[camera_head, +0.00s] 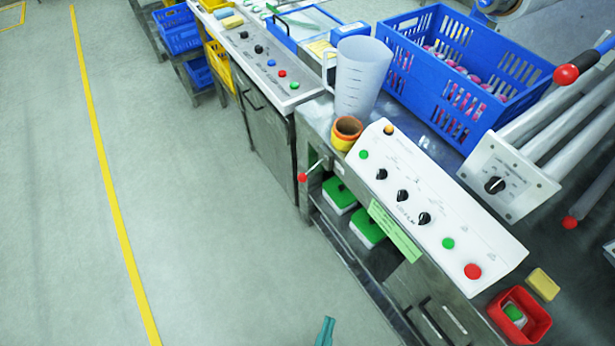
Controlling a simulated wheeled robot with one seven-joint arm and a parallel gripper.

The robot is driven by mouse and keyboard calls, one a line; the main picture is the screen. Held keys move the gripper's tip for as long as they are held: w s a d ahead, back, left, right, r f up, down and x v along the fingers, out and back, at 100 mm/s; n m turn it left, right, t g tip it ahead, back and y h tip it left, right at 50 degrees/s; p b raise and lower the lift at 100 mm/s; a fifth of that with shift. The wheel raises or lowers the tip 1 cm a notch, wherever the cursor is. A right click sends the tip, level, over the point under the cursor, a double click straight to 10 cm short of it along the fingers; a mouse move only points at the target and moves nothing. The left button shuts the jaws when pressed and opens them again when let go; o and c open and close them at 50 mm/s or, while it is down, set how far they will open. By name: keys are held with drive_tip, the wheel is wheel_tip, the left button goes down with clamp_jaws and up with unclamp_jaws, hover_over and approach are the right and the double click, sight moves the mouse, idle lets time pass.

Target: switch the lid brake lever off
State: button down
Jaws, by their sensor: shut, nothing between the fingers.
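Several red-ball levers show, and their labels are too small to read, so I cannot tell which is the lid brake lever. One lever (304,177) sticks out of the front of the steel cabinet, left of the green-lidded boxes. Another lever with a black and red knob (567,75) is at the upper right, by the pale bars. A third red knob (570,222) is at the right edge, below the bars. My gripper (326,331) shows only as teal tips at the bottom edge, shut and empty, over the floor and apart from every lever.
A white control panel (430,205) with knobs and buttons lies on the steel cabinet. A measuring jug (362,75), blue crate (470,75) and red bin (538,329) stand around it. A selector plate (510,190) is at right. The floor (200,220) at left is clear.

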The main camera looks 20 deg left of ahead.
drive_tip(key=w+f+m+g+y, duration=0.1)
drive_tip(key=w+f+m+y, duration=0.1)
drive_tip(key=w+f+m, duration=1.1)
drive_tip(key=w+a+m+y, duration=0.2)
drive_tip(key=w+a, duration=0.3)
drive_tip(key=w, duration=0.6)
drive_tip(key=w+a+r+m+y, duration=0.1)
drive_tip(key=w+a, duration=0.4)
drive_tip(key=w, duration=0.7)
drive_tip(key=m+y, duration=0.1)
drive_tip(key=y, duration=0.1)
drive_tip(key=shift+w+g+y, duration=0.15)
drive_tip(key=shift+g+y, duration=0.25)
drive_tip(key=shift+w, duration=0.15)
